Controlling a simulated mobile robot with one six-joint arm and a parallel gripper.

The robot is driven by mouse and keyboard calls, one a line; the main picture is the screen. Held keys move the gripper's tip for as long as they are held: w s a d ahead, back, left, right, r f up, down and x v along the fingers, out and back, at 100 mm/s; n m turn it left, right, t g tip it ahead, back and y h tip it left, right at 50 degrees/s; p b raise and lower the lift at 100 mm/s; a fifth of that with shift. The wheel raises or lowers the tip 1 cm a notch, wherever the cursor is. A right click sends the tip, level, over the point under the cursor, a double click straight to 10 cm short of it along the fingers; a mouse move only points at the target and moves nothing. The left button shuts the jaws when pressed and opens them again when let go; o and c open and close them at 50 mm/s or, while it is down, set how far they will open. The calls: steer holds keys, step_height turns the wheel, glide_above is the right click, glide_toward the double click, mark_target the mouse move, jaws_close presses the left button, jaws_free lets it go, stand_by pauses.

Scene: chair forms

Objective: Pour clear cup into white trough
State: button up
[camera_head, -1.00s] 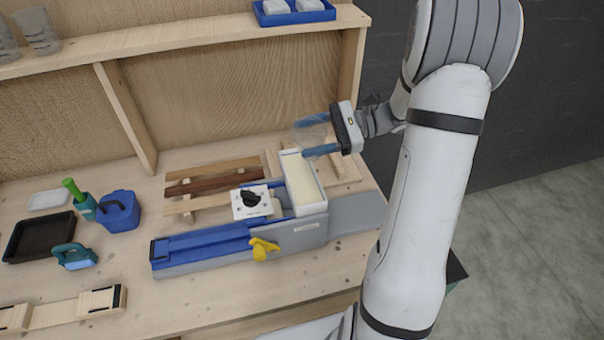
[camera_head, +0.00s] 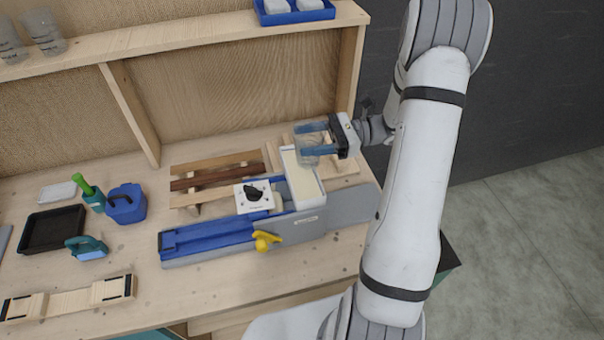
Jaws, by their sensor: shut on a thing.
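The clear cup (camera_head: 307,143) is held between the blue fingers of my gripper (camera_head: 315,140), above the far end of the white trough. It looks close to upright; its contents cannot be made out. The white trough (camera_head: 296,163) is a long open box with a pale cream inside, set in the grey and blue machine on the bench. My gripper comes in from the right and is shut on the cup. The cup and fingers hide a little of the area behind the trough.
The machine (camera_head: 205,240) has a yellow knob (camera_head: 265,241) in front and a white plate with a black dial (camera_head: 254,197). Wooden slats (camera_head: 215,170) lie behind it. A blue container (camera_head: 126,204) and black tray (camera_head: 52,229) stand left. More clear cups (camera_head: 45,33) stand on the shelf.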

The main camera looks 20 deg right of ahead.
steer(key=shift+r, duration=2.55)
